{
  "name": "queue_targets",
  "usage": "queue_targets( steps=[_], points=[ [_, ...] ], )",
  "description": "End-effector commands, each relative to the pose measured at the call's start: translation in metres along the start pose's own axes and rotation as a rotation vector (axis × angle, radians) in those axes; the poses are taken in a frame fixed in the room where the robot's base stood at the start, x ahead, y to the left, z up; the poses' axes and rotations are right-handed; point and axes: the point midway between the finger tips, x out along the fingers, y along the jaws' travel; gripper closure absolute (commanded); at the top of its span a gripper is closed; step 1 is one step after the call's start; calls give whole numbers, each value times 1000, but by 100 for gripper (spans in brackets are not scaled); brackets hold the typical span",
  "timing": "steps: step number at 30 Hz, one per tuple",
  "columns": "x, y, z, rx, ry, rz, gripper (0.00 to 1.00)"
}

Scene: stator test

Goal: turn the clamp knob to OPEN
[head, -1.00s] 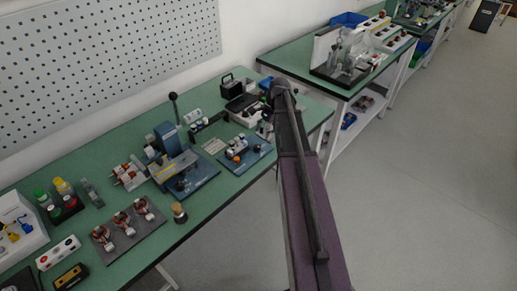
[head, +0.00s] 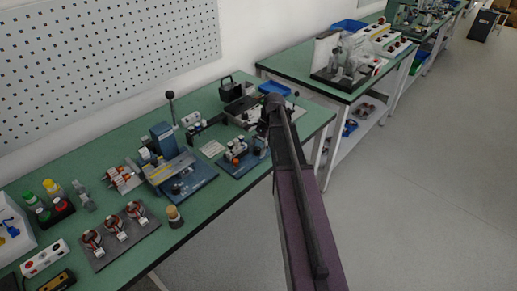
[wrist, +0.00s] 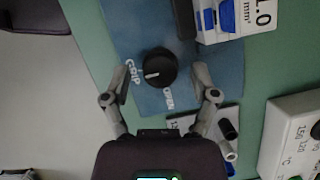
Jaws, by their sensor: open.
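The clamp knob (wrist: 160,66) is round and black with a white pointer bar, seen from above in the wrist view. It sits on a blue base plate (wrist: 220,62) with white GRIP and OPEN lettering. The pointer is turned left, toward GRIP; OPEN is below the knob. My gripper (wrist: 162,72) is open, with one finger on each side of the knob and visible gaps to it. In the head view my gripper (head: 262,138) is over the right part of a small blue fixture (head: 232,170); I cannot make out the knob there.
In the wrist view, a white block with blue parts (wrist: 232,18) stands above right and a white dial box (wrist: 285,135) below right. A larger blue press fixture (head: 205,175) stands to the left in the head view. The bench's front edge is close by.

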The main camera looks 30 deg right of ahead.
Motion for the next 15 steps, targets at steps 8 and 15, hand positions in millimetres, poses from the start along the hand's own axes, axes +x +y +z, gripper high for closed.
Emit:
queue_targets(
  steps=[8, 15],
  points=[
    [0, 0, 0, 0, 0, 0, 36],
    [0, 0, 0, 0, 0, 0, 100]
  ],
)
